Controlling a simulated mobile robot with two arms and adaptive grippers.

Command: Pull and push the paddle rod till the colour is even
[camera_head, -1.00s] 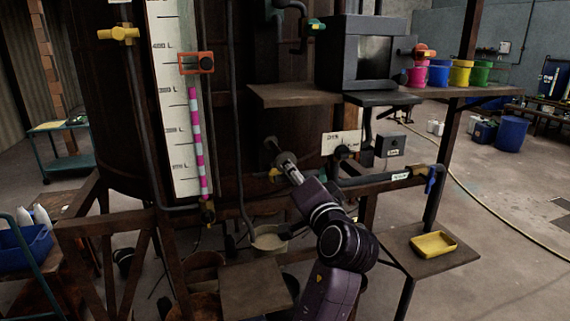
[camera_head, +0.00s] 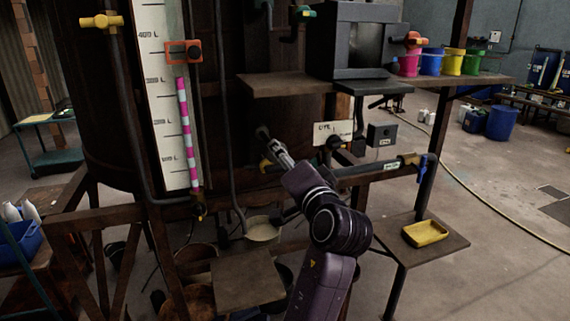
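The big dark vat (camera_head: 100,130) fills the left and middle of the head view. A small dark round fitting (camera_head: 262,132) shows low on its wall; it may be where the paddle rod enters, but I cannot make the rod out clearly. My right gripper (camera_head: 275,147) is at this fitting, pointing up and left toward the vat wall. Its fingers are small and dark here, so I cannot tell whether they are closed on the rod. My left gripper is out of view. The liquid's colour inside the vat is not visible.
A white level scale (camera_head: 165,110) and yellow valve (camera_head: 101,21) are on the left. A shelf (camera_head: 290,85) bears a dark box (camera_head: 357,45) and several coloured buckets. A pipe with a blue-handled valve (camera_head: 424,168) runs right of my gripper. A yellow tray (camera_head: 425,233) sits lower right.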

